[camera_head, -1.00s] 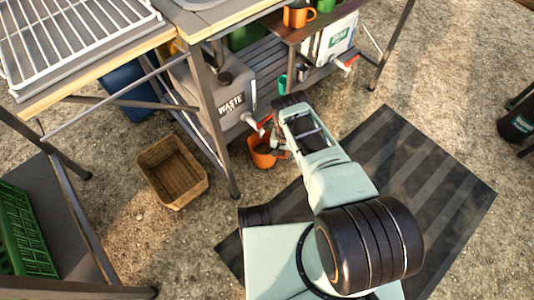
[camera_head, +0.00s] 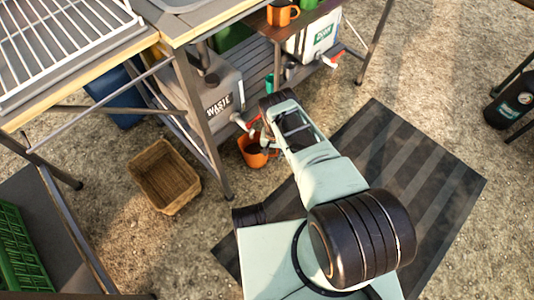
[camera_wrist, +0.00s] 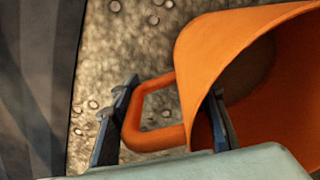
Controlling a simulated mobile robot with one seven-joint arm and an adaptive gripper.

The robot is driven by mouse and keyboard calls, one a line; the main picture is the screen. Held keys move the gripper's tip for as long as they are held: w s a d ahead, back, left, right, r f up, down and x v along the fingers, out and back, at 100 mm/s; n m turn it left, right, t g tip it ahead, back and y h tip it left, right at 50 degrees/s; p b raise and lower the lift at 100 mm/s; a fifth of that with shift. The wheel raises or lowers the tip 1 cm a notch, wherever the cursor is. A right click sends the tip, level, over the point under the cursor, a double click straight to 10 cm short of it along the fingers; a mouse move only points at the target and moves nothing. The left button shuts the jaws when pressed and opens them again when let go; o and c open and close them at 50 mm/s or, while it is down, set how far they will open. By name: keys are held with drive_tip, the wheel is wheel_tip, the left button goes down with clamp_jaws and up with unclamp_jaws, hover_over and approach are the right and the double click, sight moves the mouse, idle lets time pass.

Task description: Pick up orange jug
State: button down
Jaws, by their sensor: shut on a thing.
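The orange jug (camera_head: 256,152) is low down beside the table leg, under the red-handled tap of the waste tank. It is partly hidden by my arm in the head view. In the wrist view the jug (camera_wrist: 225,50) lies on the right with its wide mouth showing, and its loop handle (camera_wrist: 152,84) points left. My gripper (camera_wrist: 168,118) is shut on the jug, with one finger at the outer side of the handle and the other at the jug's mouth. In the head view my gripper (camera_head: 265,138) is at the jug's upper side. Whether the jug touches the ground is unclear.
The grey waste tank (camera_head: 215,95) stands on the shelf behind the jug. A table leg (camera_head: 205,130) is close on the left. A dark striped mat (camera_head: 420,160) lies right of my arm. An orange mug (camera_head: 281,13) stands above.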

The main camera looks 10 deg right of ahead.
drive_tip(key=shift+d+r+p, duration=0.15)
drive_tip(key=shift+r+p, duration=0.2)
drive_tip(key=shift+r, duration=0.2)
drive_tip(key=s+d+p, duration=0.1)
drive_tip(key=s+d, duration=0.1)
drive_tip(key=s, duration=0.1)
drive_tip(key=s+d+p, duration=0.2)
drive_tip(key=s+d, duration=0.1)
drive_tip(key=s, duration=0.1)
drive_tip(key=s+d+p, duration=0.2)
drive_tip(key=s, duration=0.2)
drive_tip(key=shift+d+r, duration=0.1)
drive_tip(key=shift+d, duration=0.3)
wheel_tip(320, 180, up, 14)
drive_tip(key=p, duration=0.5)
drive_tip(key=shift+w+a+f, duration=0.15)
drive_tip(key=shift+w+f, duration=0.05)
drive_tip(key=shift+s, duration=0.1)
